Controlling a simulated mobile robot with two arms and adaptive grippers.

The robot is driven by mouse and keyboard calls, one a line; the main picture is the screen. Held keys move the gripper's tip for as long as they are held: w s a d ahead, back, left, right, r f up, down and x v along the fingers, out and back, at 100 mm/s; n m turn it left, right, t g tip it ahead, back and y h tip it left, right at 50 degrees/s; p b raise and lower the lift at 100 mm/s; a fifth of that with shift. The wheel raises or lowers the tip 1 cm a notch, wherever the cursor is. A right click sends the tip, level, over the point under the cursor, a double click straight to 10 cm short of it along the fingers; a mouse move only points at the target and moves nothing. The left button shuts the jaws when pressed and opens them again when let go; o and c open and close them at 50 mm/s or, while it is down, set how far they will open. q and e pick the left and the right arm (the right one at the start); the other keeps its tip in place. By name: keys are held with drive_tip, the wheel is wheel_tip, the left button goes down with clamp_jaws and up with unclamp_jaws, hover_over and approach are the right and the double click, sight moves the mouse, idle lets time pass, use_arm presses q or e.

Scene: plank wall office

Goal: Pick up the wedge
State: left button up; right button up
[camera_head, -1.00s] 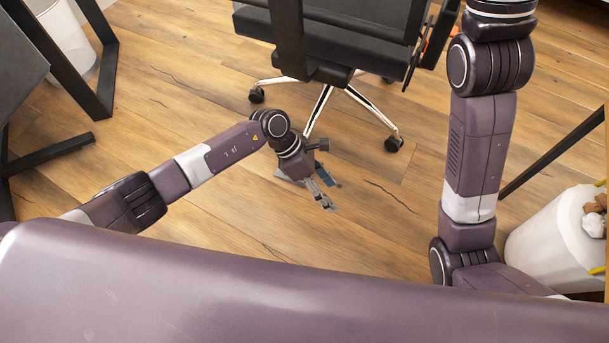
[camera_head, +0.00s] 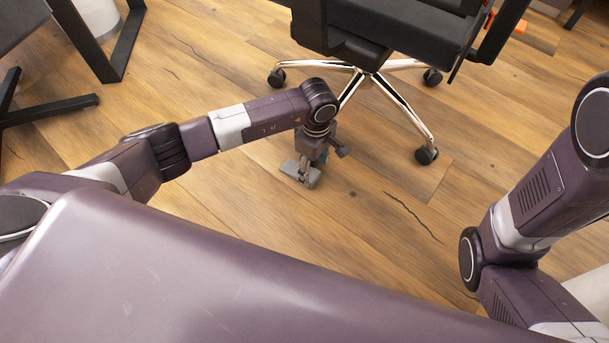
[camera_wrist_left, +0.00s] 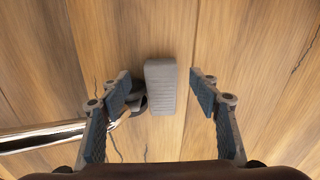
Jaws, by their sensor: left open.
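The wedge is a small grey block with a ribbed top (camera_wrist_left: 161,86). In the left wrist view it lies between the two open fingers of my left gripper (camera_wrist_left: 160,90), with a gap on each side. In the head view the wedge (camera_head: 300,174) is on the wood floor, right below my left gripper (camera_head: 306,168), which points down and partly covers it. My right arm shows at the right of the head view, but its gripper is out of view.
An office chair (camera_head: 385,85) with chrome legs stands just behind the wedge; one leg (camera_wrist_left: 45,136) and a caster (camera_wrist_left: 138,102) are close to the left finger. A black desk frame (camera_head: 108,50) is at the upper left.

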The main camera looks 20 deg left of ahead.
sight(314, 176)
use_arm(q)
drive_tip(key=shift+s+d+f+b, duration=0.1)
drive_tip(key=shift+f+b, duration=2.35)
drive_tip(key=shift+f, duration=0.15)
drive_tip(key=shift+r, duration=0.1)
drive_tip(key=shift+c, duration=0.6)
drive_tip(key=c, duration=1.3)
drive_tip(key=shift+r, duration=0.1)
